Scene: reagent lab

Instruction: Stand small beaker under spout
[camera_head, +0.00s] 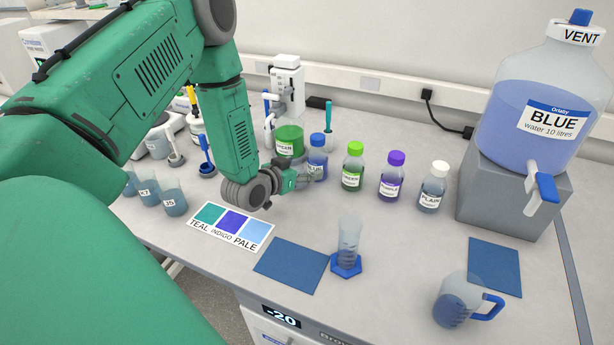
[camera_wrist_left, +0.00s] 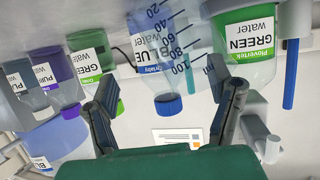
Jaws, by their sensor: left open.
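Several small clear beakers with blue-grey contents stand at the left of the bench; the nearest beaker (camera_head: 173,196) is below my left forearm. The spout (camera_head: 543,185) is a blue-handled tap low on the big carboy of blue water (camera_head: 540,115) at the right. My left gripper (camera_head: 312,178) is open at the labelled blue-water bottle (camera_head: 318,158). In the left wrist view, inverted, this bottle (camera_wrist_left: 160,55) shows between the spread fingers (camera_wrist_left: 170,95); I cannot tell whether they touch it. No beaker is in the gripper. My right gripper is out of view.
Green, purple and plain bottles (camera_head: 392,178) stand right of the gripper. A measuring cylinder (camera_head: 348,245) stands beside a blue mat (camera_head: 291,265). A jug with a blue handle (camera_head: 460,302) stands by another blue mat (camera_head: 497,262) in front of the carboy stand (camera_head: 510,195). A colour card (camera_head: 230,226) lies at front left.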

